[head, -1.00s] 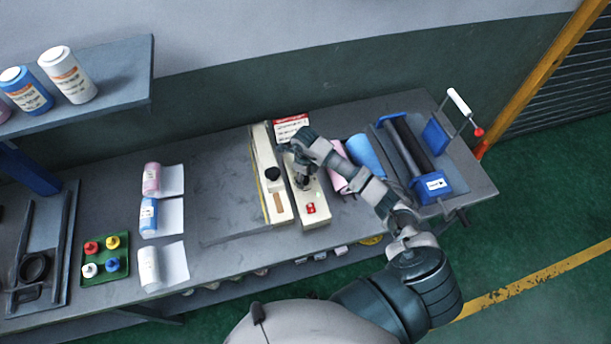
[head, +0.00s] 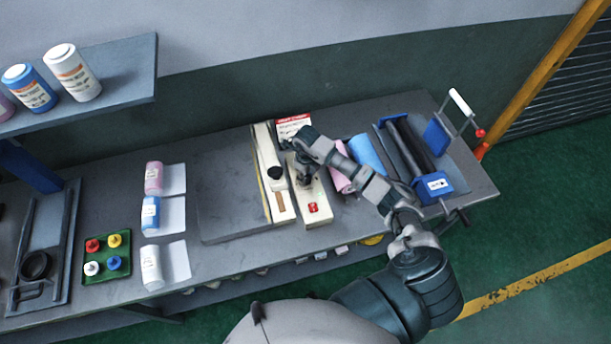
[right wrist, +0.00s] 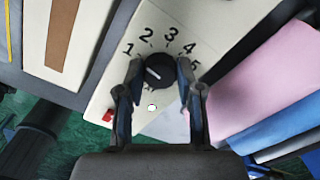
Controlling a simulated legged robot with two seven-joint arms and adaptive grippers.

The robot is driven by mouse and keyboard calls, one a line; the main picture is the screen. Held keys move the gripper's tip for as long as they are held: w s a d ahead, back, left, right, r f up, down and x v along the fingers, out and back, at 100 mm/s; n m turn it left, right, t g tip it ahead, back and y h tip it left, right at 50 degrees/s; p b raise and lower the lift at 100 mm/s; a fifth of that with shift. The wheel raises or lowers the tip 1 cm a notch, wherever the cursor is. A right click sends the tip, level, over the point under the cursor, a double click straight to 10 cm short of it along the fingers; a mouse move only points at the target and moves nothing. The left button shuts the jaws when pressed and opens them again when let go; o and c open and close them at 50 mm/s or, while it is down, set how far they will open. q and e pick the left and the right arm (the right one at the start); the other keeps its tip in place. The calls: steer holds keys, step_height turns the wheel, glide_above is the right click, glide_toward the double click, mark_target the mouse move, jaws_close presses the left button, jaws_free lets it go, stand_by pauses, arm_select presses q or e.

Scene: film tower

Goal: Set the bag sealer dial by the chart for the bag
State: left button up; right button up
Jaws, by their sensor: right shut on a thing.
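The cream bag sealer (head: 313,220) stands on the bench, with a long arm with a black knob (head: 275,173) along its left side. Its black dial (right wrist: 160,72) is ringed by the numbers 1 to 5. The dial's white mark seems to point toward the 1. My right gripper (head: 304,183) is over the sealer's top; in the right wrist view its two fingers (right wrist: 160,80) are closed on the dial, one on each side. A red-headed card (head: 293,121), maybe the chart, stands at the sealer's far end, its text unreadable. My left gripper is out of view.
A red switch (head: 313,208) is near the sealer's front end. Pink (head: 341,181) and blue (head: 366,154) rolls lie right of it, beside a blue-framed black roller (head: 408,148). Small bottles with white sheets (head: 172,218) and a green tray (head: 107,257) are at left.

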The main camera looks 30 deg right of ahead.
mark_target(307, 177)
steer(key=m, duration=0.6)
steer(key=shift+s+f, duration=0.2)
steer(key=shift+f, duration=0.05)
steer(key=m+p, duration=0.1)
steer(key=m, duration=0.5)
steer(key=shift+s+f, duration=0.1)
steer(key=shift+m+p, duration=0.3)
steer(key=o, duration=1.2)
steer(key=shift+c, duration=0.2)
steer(key=shift+w, duration=0.2)
steer(key=shift+r, duration=0.3)
step_height(307, 177, up, 12)
steer(key=shift+f, duration=0.25)
